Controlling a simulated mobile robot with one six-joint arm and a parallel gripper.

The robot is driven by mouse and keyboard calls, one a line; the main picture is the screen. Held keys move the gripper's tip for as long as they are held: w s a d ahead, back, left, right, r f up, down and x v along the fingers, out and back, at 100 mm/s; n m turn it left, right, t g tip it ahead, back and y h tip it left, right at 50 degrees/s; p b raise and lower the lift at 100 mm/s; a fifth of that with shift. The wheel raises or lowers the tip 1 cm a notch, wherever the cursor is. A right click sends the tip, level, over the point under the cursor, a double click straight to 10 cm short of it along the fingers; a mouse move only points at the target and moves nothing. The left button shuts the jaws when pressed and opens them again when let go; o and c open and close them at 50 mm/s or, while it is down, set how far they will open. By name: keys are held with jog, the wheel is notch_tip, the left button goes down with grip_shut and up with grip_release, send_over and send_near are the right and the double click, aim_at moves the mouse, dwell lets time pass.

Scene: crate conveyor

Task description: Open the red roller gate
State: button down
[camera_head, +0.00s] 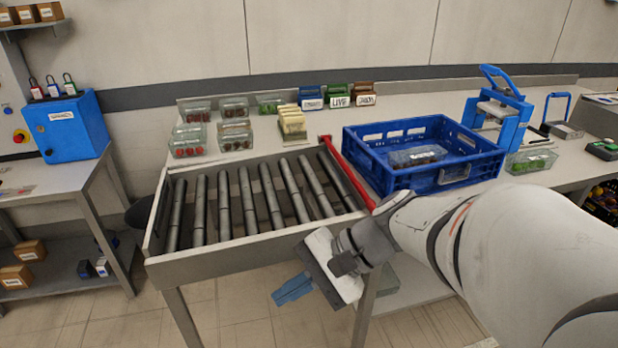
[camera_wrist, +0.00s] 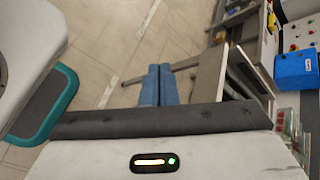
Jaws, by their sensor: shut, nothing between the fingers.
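The red roller gate (camera_head: 346,171) is a red bar across the right end of the roller conveyor (camera_head: 207,261), between the rollers and the blue crate. Its near end reaches close to my arm. My gripper (camera_head: 279,297) has blue fingers. It hangs in front of the conveyor's near rail, below the rail in the picture and apart from the gate. The fingers are together and hold nothing; they also show shut in the wrist view (camera_wrist: 159,70), above bare floor. The gate is not visible in the wrist view.
A blue crate (camera_head: 478,163) with a clear box inside stands right of the gate. Clear punnets (camera_head: 235,136) and small card holders (camera_head: 338,97) stand behind the rollers. A blue control box (camera_head: 66,128) is at left. The rollers are empty, and the floor in front is free.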

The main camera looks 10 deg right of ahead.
jog(key=w+d+f+m+t+y+b, duration=0.8)
jog(key=w+m+t+b, duration=0.25)
jog(key=b, duration=0.65)
jog(key=w+d+f+m+t+h+b, duration=0.1)
jog(key=d+f+m+t+h+b, duration=0.5)
jog(key=d, duration=0.3)
jog(key=w+d+f+m+t+h+b, duration=0.1)
jog(key=d+f+m+t+h+b, duration=0.2)
jog(key=d+m+t+h+b, duration=0.4)
jog(key=w+r+n+t+p, duration=0.1)
jog(key=w+r+n+p, duration=0.1)
jog(key=w+r+p, duration=0.4)
jog(key=shift+w+d+r+t+y+p, duration=0.3)
jog(key=shift+w+d+r+t+p, duration=0.1)
jog(key=shift+r+p, duration=0.1)
